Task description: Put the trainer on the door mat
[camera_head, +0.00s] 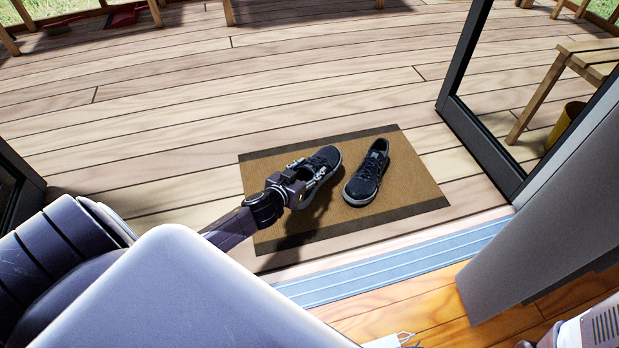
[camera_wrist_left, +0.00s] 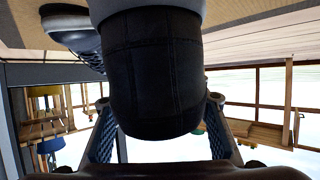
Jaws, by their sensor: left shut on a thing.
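The brown door mat (camera_head: 290,225) with dark end bands lies on the wooden deck just beyond the door sill. One dark trainer (camera_head: 367,178) rests on the right part of the mat. My left gripper (camera_head: 312,178) is shut on a second dark trainer (camera_head: 326,158), over the left part of the mat. In the left wrist view the held trainer (camera_wrist_left: 155,75) fills the middle between the fingers (camera_wrist_left: 160,128), and part of the other trainer (camera_wrist_left: 75,30) shows at upper left. Whether the held trainer touches the mat is hard to tell.
A metal door track (camera_head: 400,265) runs in front of the mat. A dark-framed glass door (camera_head: 480,150) stands to the right, with a wooden bench (camera_head: 570,75) and a yellow bucket (camera_head: 565,122) behind it. The deck (camera_head: 230,90) beyond the mat is clear.

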